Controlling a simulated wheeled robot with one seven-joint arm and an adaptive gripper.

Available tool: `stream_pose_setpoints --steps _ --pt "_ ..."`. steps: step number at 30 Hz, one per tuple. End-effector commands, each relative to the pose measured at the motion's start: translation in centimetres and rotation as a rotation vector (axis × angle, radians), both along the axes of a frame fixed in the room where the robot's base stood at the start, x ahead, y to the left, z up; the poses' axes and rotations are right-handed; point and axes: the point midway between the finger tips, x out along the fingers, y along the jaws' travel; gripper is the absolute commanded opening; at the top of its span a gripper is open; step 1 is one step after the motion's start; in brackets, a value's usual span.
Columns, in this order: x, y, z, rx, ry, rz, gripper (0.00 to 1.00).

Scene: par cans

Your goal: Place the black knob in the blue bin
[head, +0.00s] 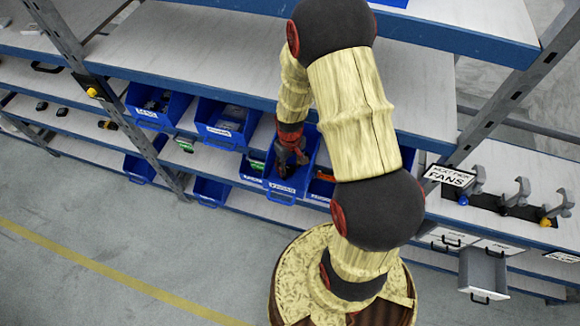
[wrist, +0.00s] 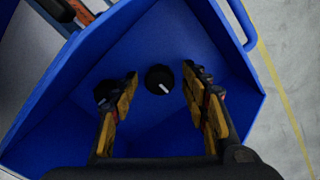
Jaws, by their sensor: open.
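A black knob (wrist: 159,79) with a white pointer line shows in the wrist view, inside a blue bin (wrist: 240,95). My gripper (wrist: 160,74) is open, with one finger on each side of the knob and a visible gap on both sides. A second dark, round thing (wrist: 104,92) shows partly behind the left finger. In the head view, my gripper (head: 288,164) reaches down into the blue bin (head: 276,185) on the middle shelf. The knob cannot be made out there.
Other blue bins with parts stand to the left, including one bin (head: 222,125) and another (head: 155,106). An upper shelf (head: 225,75) lies above. A metal post (head: 130,130) stands left. An open drawer (head: 485,270) is at lower right. The floor in front is clear.

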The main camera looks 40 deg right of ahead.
Motion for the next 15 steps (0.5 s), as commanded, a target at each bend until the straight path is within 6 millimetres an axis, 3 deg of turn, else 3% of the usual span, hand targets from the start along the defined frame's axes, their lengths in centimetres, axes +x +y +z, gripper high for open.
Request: stream_pose_setpoints --steps 15 --pt "0.2 0.0 9.6 -0.002 -0.006 0.000 0.45"
